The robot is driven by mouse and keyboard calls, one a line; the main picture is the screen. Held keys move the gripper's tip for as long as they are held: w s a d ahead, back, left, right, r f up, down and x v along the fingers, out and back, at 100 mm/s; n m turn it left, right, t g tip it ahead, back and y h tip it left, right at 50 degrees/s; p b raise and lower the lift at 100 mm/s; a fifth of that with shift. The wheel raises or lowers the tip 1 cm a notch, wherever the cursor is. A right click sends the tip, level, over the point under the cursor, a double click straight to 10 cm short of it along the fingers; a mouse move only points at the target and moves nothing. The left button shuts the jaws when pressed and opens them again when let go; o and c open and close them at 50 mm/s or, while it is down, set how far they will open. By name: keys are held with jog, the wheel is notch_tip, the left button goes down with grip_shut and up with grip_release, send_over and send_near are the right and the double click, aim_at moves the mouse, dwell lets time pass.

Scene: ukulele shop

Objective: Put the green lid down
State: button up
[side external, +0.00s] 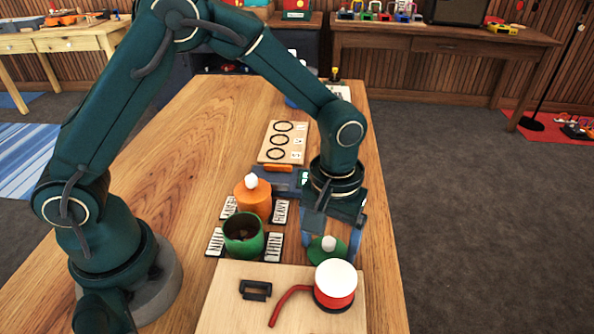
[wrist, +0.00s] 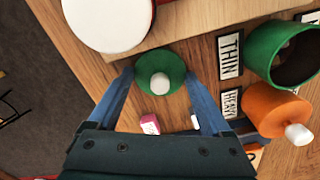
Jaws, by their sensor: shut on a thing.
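The green lid (side external: 327,250) is a round disc with a white knob. My gripper (side external: 334,240) points down with its blue fingers on either side of the lid, shut on it. In the wrist view the lid (wrist: 160,73) sits between the two fingertips (wrist: 160,75). It is over the table near its right edge; I cannot tell whether it touches the wood. The green pot (side external: 243,238) stands open to the left of the lid, with label plates beside it. It also shows at the right of the wrist view (wrist: 285,55).
An orange pot (side external: 253,198) with a white knob stands behind the green pot. A light board (side external: 225,305) in front carries a red and white canister (side external: 335,285) and a black handle (side external: 255,290). A THIN label (wrist: 229,55) lies near the lid. Bare table (side external: 170,160) spreads left.

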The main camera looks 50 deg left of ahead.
aim_at(330, 240)
jog(key=shift+f, duration=0.15)
jog(key=o, duration=1.1)
notch_tip(330, 240, up, 11)
jog(key=s+a+r+m+t, duration=0.4)
jog(key=s+a+t, duration=0.1)
jog(key=s+a, duration=0.5)
jog(key=shift+s+a+r+m+t, duration=0.2)
jog(key=shift+s+m+t, duration=0.1)
jog(key=shift+s, duration=0.5)
